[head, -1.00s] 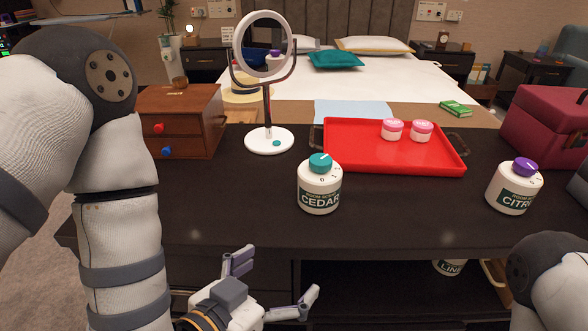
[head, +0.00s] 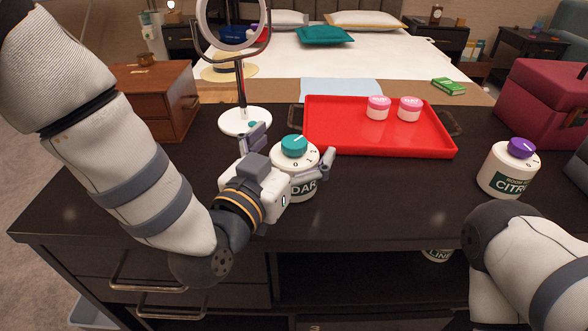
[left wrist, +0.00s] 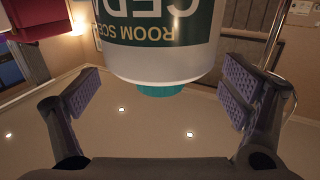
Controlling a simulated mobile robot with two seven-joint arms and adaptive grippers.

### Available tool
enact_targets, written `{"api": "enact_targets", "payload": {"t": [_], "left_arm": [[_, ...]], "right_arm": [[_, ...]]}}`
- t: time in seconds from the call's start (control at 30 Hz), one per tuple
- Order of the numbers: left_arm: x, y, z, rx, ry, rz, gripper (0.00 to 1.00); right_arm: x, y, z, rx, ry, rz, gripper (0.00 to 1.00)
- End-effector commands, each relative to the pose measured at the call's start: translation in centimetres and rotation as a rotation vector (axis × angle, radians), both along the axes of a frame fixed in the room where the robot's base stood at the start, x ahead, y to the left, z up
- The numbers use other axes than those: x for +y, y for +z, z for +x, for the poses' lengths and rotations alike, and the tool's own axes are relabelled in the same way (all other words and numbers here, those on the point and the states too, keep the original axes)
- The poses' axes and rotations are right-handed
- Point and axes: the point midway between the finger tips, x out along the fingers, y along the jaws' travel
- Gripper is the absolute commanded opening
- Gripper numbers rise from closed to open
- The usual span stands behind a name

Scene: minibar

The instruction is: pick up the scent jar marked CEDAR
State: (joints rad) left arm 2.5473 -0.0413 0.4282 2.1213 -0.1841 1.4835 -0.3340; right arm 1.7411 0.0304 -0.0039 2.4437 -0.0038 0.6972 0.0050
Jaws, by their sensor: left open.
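The CEDAR scent jar (head: 305,187) is white with a green label and a teal knob. It stands upright on the dark counter, and my gripper hides part of its label. My left gripper (head: 292,148) is open, with one finger at each side of the jar. In the left wrist view the jar (left wrist: 165,62) appears upside down between the spread fingers (left wrist: 160,90), with gaps visible at both sides. My right arm shows at the lower right, but its gripper is out of view.
A CITRUS-type jar (head: 508,172) with a purple knob stands to the right. Behind are a red tray (head: 340,140) with two pink-lidded pots and a round mirror on a white base (head: 232,123). A wooden drawer box (head: 150,90) stands at the left.

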Motion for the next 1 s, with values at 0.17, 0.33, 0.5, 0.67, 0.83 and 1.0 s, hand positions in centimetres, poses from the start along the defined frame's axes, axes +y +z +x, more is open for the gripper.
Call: {"api": "enact_targets", "payload": {"t": [0.17,0.33,0.5,0.67,0.83,1.0], "left_arm": [[-0.3,-0.1,0.6,0.002,0.0,0.0,0.92],[-0.3,-0.1,0.6,0.002,0.001,0.0,0.74],[-0.3,-0.1,0.5,0.002,0.001,0.0,0.36],[-0.3,-0.1,0.5,0.002,0.001,0.0,0.0],[-0.2,0.0,0.5,0.001,0.001,0.0,0.0],[-0.2,0.9,0.6,-0.002,0.001,0.0,0.0]], "right_arm": [[0.0,0.0,0.0,0.001,0.0,0.0,0.91],[0.0,0.0,0.0,0.001,0.0,0.0,0.91],[0.0,0.0,0.0,0.001,0.0,0.0,0.91],[0.0,0.0,0.0,0.001,0.0,0.0,0.91],[0.0,0.0,0.0,0.001,0.0,0.0,0.91],[0.0,0.5,0.4,-0.013,0.0,0.0,0.91]]}}
